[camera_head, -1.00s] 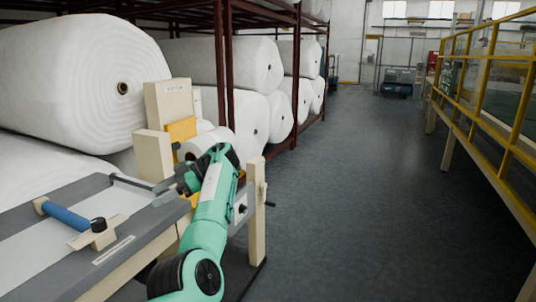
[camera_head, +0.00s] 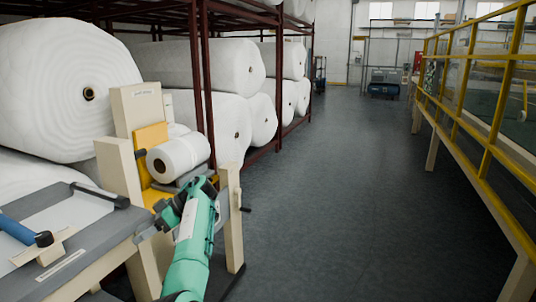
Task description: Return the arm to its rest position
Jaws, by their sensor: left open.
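My green left arm comes up from the bottom of the head view. Its left gripper (camera_head: 148,232) is small and dark, beside the right edge of the grey-topped table (camera_head: 90,222). The jaws are open, and I see nothing held between them. A small white wadding roll (camera_head: 182,155) sits on the beige and yellow stand (camera_head: 150,136), above and behind the gripper and apart from it. My right gripper is not in view.
Large white rolls (camera_head: 60,60) fill the dark red rack (camera_head: 194,80) at left. A beige post (camera_head: 232,215) with a crank stands close to my arm's right. A yellow railing (camera_head: 490,150) runs along the right. The grey floor (camera_head: 340,200) between is clear.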

